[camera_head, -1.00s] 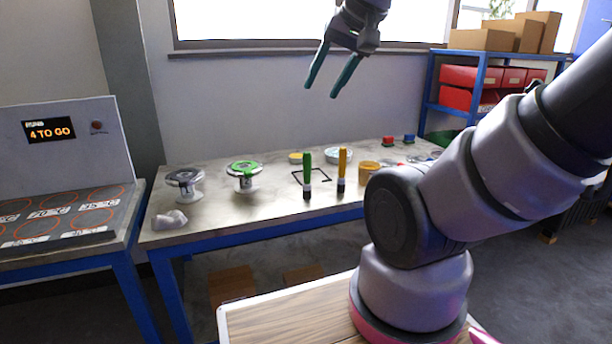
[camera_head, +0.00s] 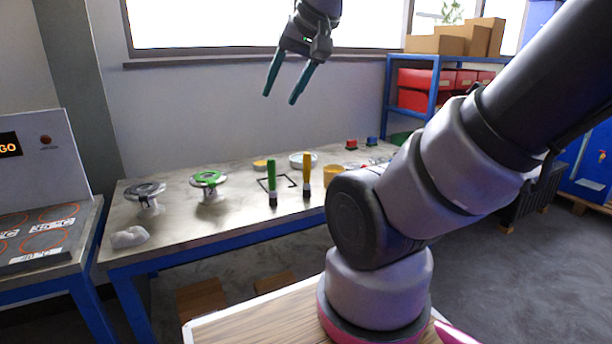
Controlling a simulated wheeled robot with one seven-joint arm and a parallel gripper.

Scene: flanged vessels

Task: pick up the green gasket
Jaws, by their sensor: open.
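The green gasket (camera_head: 209,177) shows as a green ring on top of a flanged vessel (camera_head: 211,193) at the left middle of the metal table (camera_head: 240,215). Whether it lies loose on the flange is too small to tell. My gripper (camera_head: 280,99) is open and empty, its two dark teal fingers pointing down, high in the air in front of the window wall. In the picture it is above and to the right of the gasket, well apart from it.
A second flanged vessel (camera_head: 146,194) and a white lump (camera_head: 129,237) are at the table's left. A green-handled tool (camera_head: 271,180) and a yellow-handled tool (camera_head: 307,174) stand upright near a black square outline. A yellow cup (camera_head: 333,173) is beside my arm, which hides the table's right part.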

